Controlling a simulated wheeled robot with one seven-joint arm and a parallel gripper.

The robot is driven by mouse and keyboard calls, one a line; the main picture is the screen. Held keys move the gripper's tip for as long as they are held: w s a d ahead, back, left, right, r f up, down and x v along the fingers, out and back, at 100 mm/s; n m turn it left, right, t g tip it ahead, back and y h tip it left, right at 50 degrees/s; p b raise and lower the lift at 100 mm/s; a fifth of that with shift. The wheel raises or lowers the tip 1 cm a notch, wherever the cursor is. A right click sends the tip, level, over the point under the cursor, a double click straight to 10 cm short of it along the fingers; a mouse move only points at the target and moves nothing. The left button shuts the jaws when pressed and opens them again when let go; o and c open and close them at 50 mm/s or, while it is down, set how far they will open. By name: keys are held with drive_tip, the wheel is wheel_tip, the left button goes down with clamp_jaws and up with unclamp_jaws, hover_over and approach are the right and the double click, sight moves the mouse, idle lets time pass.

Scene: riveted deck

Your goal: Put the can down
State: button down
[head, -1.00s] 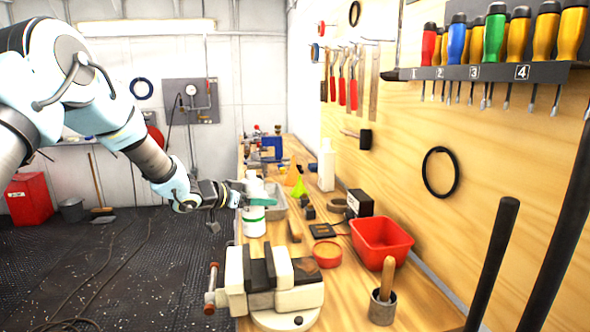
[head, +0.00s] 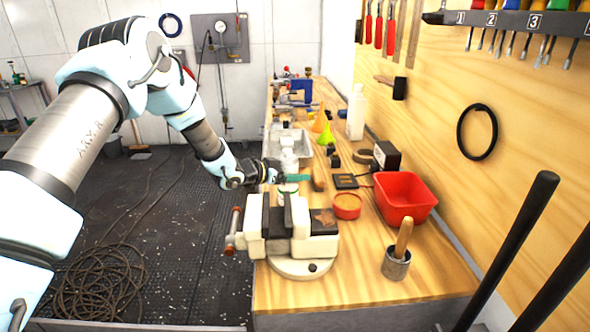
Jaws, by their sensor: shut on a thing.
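The can (head: 289,160) is white with a green band and stands upright over the left part of the workbench, behind the vise. My gripper (head: 291,178) reaches in from the left and is shut on the can around its middle. The vise hides the can's lower end, so I cannot tell whether it touches the bench.
The cream and black vise (head: 290,228) stands just in front of the can. A grey tray (head: 302,140) lies behind it. To the right are a red round tin (head: 347,205), a red bin (head: 403,198) and a black box (head: 386,155).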

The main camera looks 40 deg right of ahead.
drive_tip(key=shift+f, duration=0.15)
unclamp_jaws()
drive_tip(key=shift+a+r, duration=0.15)
drive_tip(key=shift+r, duration=0.05)
drive_tip(key=b+v, duration=0.4)
drive_tip(key=v, duration=0.7)
drive_tip(key=shift+a+r, duration=0.2)
drive_tip(key=shift+a, duration=0.15)
drive_tip(key=shift+w, duration=0.15)
